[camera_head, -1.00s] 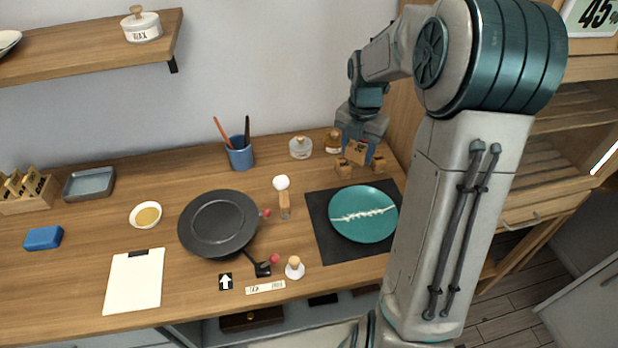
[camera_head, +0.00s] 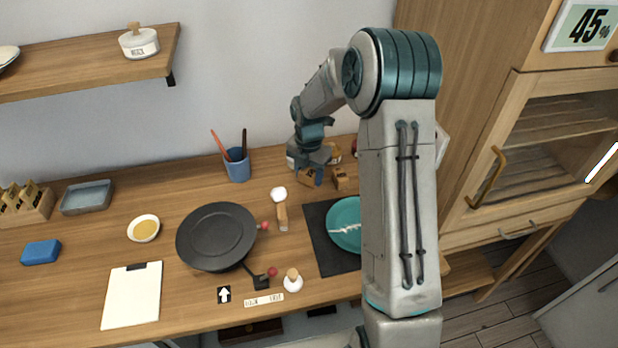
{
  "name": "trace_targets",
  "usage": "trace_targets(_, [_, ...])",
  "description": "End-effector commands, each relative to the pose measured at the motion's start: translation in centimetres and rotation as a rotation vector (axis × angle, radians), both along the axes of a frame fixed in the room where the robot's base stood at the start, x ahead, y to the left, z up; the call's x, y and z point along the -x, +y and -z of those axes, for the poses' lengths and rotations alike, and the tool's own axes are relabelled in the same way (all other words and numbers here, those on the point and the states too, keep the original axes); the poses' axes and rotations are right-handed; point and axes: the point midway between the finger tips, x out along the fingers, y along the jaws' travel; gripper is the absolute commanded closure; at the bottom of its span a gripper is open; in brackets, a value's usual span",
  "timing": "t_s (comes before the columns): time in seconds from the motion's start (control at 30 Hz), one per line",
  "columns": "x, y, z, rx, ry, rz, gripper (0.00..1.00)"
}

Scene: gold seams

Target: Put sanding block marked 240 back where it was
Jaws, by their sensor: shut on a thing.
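My gripper (camera_head: 314,172) is at the back of the workbench, right of the blue cup. It is shut on a wooden sanding block (camera_head: 306,178), partly hidden by a finger. I cannot read its marking. The block looks raised a little above the bench, but the gap is hard to judge. Another small wooden block (camera_head: 340,181) stands just to its right. A wooden rack (camera_head: 38,208) with several upright wooden blocks stands at the far left of the bench.
The blue cup (camera_head: 237,168) with brushes, a black plate (camera_head: 216,237), a white-headed tool (camera_head: 281,210) and the teal plate (camera_head: 345,220) stand around the gripper. A grey tray (camera_head: 87,197) and blue block (camera_head: 41,252) are near the rack. A shelf (camera_head: 90,52) overhangs the left.

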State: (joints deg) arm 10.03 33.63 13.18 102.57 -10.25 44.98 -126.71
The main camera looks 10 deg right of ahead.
Motion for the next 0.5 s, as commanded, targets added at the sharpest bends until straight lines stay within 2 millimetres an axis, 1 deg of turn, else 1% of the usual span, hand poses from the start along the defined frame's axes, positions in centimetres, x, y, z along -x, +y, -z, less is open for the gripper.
trace_targets(0.03, [0.1, 0.0, 0.8, 0.0, 0.004, -0.001, 0.71])
trace_targets(0.17, [0.1, 0.0, 2.2, 0.0, 0.003, 0.0, 0.71])
trace_targets(0.5, [0.0, 0.0, 2.6, 0.0, 0.0, 0.0, 0.71])
